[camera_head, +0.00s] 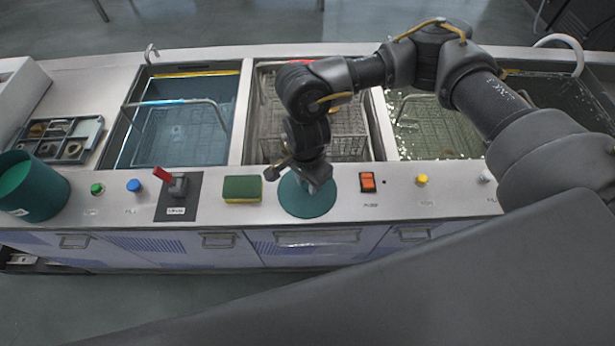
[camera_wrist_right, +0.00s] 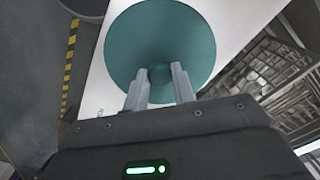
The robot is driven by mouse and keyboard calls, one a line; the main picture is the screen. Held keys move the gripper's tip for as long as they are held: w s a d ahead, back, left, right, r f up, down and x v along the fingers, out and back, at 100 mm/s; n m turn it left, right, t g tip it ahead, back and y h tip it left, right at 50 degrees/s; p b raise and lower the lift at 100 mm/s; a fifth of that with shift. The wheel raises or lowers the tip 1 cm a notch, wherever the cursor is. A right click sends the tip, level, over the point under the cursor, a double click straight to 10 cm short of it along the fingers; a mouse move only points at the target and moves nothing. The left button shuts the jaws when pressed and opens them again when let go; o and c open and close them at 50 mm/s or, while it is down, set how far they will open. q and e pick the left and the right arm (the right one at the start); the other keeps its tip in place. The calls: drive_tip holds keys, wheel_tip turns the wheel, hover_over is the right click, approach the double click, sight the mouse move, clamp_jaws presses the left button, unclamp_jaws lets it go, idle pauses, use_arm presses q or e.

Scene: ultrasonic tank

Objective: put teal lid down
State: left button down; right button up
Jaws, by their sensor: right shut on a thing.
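The teal lid (camera_head: 306,203) is a round disc at the front edge of the steel counter, between the sponge and the orange switch. In the right wrist view the lid (camera_wrist_right: 160,35) fills the upper middle. My right gripper (camera_head: 312,183) is over the lid. In the right wrist view its two fingers (camera_wrist_right: 159,85) are shut on the lid's small round knob. The lid looks flat and on or just above the counter; I cannot tell whether it touches. My left gripper is not in view.
A green and yellow sponge (camera_head: 242,188) lies left of the lid, and an orange switch (camera_head: 367,181) is right of it. Behind are tank basins with wire baskets (camera_head: 185,135). A teal pot (camera_head: 30,188) stands far left. A red lever (camera_head: 163,175) rises from the counter.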

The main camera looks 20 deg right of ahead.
sight(307, 184)
drive_tip(key=shift+f+b, duration=0.2)
drive_tip(key=shift+b, duration=0.1)
drive_tip(key=o, duration=1)
drive_tip(key=shift+r, duration=0.1)
drive_tip(key=shift+r+p, duration=0.3)
drive_tip(key=shift+r, duration=0.05)
wheel_tip(307, 184, up, 12)
drive_tip(key=b, duration=0.3)
drive_tip(key=shift+f, duration=0.2)
